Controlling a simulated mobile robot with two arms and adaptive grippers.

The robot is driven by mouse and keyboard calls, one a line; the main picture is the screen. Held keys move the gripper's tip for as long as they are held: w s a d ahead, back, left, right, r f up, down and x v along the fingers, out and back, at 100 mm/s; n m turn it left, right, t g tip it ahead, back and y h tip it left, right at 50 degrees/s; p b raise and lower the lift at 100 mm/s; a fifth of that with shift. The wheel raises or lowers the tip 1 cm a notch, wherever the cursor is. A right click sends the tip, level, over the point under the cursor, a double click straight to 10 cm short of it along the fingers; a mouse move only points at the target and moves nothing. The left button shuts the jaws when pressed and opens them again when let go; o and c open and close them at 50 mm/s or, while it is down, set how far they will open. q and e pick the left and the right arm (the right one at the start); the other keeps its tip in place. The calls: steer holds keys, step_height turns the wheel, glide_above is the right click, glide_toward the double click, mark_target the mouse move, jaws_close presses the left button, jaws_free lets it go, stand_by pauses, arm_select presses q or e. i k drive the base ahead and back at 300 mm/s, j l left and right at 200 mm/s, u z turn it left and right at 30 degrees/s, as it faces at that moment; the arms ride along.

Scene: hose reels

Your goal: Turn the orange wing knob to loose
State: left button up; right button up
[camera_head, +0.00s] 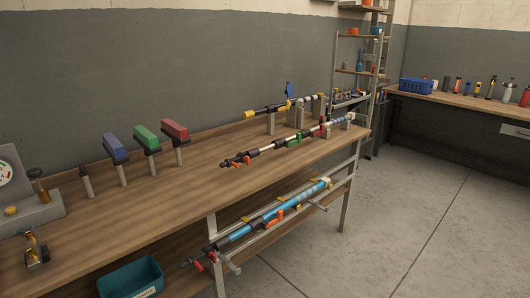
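I see several orange parts and cannot tell for sure which is the wing knob. One orange lever-like part (276,222) sits at mid-length on the blue pole (305,201) below the tabletop. Another orange-red part (198,265) hangs near that pole's dark front end. A small orange-red part (246,159) is on the black and white rod (266,150) lying on grey supports above the bench. The parts are too small to read their loose or tight setting. Neither of my grippers is in view.
The wooden bench (120,217) runs along the grey wall. Blue, green (146,137) and red blocks stand on posts. A gauge box (18,188) is at left, a teal bin (130,278) below. Open floor (420,220) lies at right, before a second bench with a blue basket (416,86).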

mark_target(246, 159)
steer(key=i+l+u, duration=0.1)
steer(key=i+l, duration=0.15)
steer(key=i+l+u, duration=0.1)
steer(key=l, duration=0.3)
steer(key=i+l+u, duration=0.1)
steer(key=i+l, duration=0.25)
steer(key=i+l+u, duration=0.1)
steer(key=l, duration=0.3)
steer(key=i+l+u, duration=0.1)
steer(key=i+l, duration=0.15)
steer(key=l, duration=0.15)
